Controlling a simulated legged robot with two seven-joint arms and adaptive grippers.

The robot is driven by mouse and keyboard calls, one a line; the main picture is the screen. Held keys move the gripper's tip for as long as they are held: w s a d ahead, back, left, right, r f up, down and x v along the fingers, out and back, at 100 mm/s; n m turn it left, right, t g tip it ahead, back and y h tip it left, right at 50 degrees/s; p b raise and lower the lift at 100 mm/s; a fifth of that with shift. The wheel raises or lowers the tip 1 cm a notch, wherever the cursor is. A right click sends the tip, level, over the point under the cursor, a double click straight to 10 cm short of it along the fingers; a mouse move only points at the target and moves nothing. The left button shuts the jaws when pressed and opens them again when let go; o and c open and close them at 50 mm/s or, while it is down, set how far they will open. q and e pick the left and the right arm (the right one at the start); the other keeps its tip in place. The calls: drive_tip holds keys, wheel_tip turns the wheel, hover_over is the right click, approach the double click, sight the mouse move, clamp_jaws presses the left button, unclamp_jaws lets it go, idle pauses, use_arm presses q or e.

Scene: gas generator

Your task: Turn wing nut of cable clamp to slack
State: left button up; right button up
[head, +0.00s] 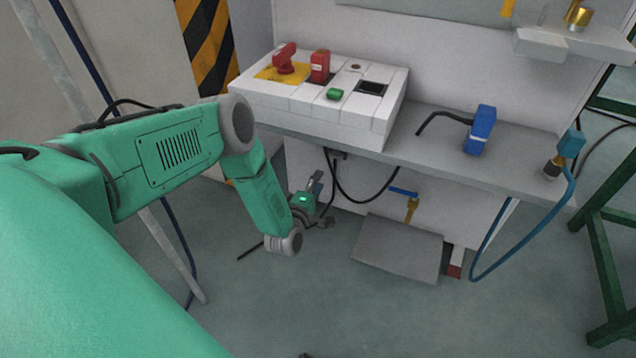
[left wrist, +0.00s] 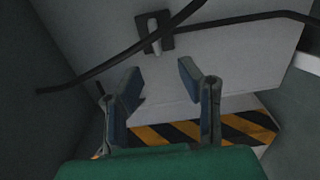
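The cable clamp (left wrist: 154,33) is a dark plate on a pale panel in the left wrist view, with a small grey upright piece, likely the wing nut (left wrist: 155,38), on it. A black cable (left wrist: 100,70) runs across the clamp. In the head view the small dark clamp (head: 339,154) sits just under the worktop edge. My left gripper (left wrist: 160,73) is open and empty, its fingers apart, short of the clamp and pointing towards it. It also shows below the worktop in the head view (head: 321,200). My right gripper is not in view.
A white control box (head: 350,115) with red switches and a green knob stands on the worktop (head: 440,140). Below are a blue-handled valve (head: 408,195) and a grey plate (head: 398,248). A blue hose (head: 520,255) hangs at right. Black-and-yellow stripes (left wrist: 190,132) show below my fingers.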

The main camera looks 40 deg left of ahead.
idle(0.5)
use_arm(q)
drive_tip(key=s+d+f+m+g+h, duration=0.2)
drive_tip(key=s+d+m+g+h, duration=0.15)
drive_tip(key=s+d+m, duration=0.35)
drive_tip(key=s+d+f+m+g+h, duration=0.25)
drive_tip(key=s+d+g, duration=0.2)
drive_tip(key=d, duration=0.35)
drive_tip(key=s+d+r+m+g, duration=0.15)
drive_tip(key=s+m+g, duration=0.35)
drive_tip(key=s, duration=0.7)
drive_tip(key=s+a+r+m+g+y, duration=0.1)
drive_tip(key=s+a+r+m+g, duration=0.2)
drive_tip(key=s, duration=0.4)
drive_tip(key=s+a+r+m+g+y, duration=0.1)
drive_tip(key=s+a+r+m, duration=0.1)
drive_tip(key=s+m, duration=0.35)
wheel_tip(320, 180, up, 18)
drive_tip(key=s+n+p, duration=0.1)
drive_tip(key=p, duration=1.7)
drive_tip(key=shift+s+d+n, duration=0.15)
drive_tip(key=shift+d+n, duration=0.15)
drive_tip(key=shift+d, duration=0.1)
drive_tip(key=shift+f, duration=0.2)
